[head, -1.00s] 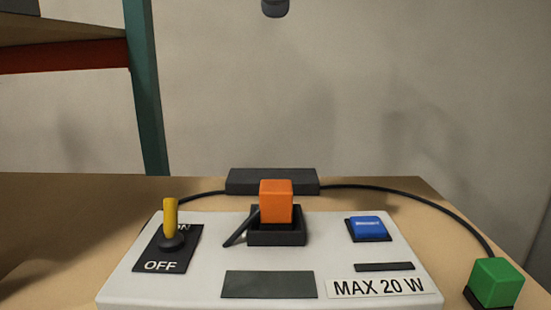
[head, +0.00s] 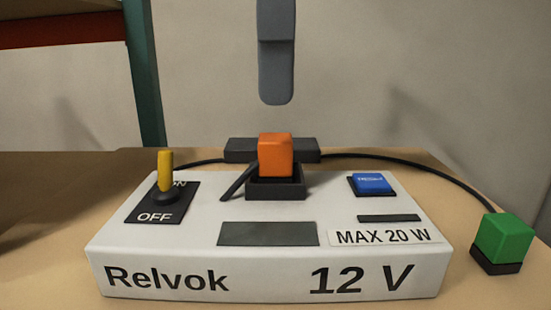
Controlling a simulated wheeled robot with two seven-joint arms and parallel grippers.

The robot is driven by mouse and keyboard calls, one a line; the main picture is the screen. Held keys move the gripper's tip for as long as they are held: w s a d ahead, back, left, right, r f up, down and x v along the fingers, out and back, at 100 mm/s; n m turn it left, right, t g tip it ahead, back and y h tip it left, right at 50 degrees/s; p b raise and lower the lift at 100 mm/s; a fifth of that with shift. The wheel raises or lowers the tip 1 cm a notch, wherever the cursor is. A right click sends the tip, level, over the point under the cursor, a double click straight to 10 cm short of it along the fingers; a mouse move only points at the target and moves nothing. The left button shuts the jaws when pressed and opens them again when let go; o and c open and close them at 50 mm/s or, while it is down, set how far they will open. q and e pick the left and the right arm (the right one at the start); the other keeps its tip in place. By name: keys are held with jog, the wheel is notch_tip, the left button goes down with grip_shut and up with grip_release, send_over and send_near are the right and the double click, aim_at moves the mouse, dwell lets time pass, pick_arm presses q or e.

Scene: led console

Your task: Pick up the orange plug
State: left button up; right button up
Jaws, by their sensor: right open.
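The orange plug (head: 275,154) is a block sitting upright in a black square socket (head: 276,190) on top of the white console (head: 190,255). A short dark piece slants down on its left side. My right gripper (head: 276,95) shows as a grey finger pointing down from the top of the head view. It is above the plug in the picture, apart from it and empty. The second finger is hidden or lined up behind the first. My left gripper is not in view.
A yellow switch lever (head: 165,172) stands at the console's left, a blue button (head: 371,182) at its right. A dark cable (head: 420,168) runs to a green block (head: 502,238) on the table. A teal shelf post (head: 144,80) stands at back left.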

aim_at(275, 137)
jog(key=shift+f, duration=0.2)
dwell(0.3)
notch_tip(275, 137, down, 2)
jog(key=shift+s+f+p, duration=0.1)
jog(key=shift+f+p, duration=0.1)
jog(key=shift+p, duration=0.95)
jog(key=shift+f+p, duration=0.35)
jog(key=shift+f, duration=0.95)
jog(key=c, duration=1.1)
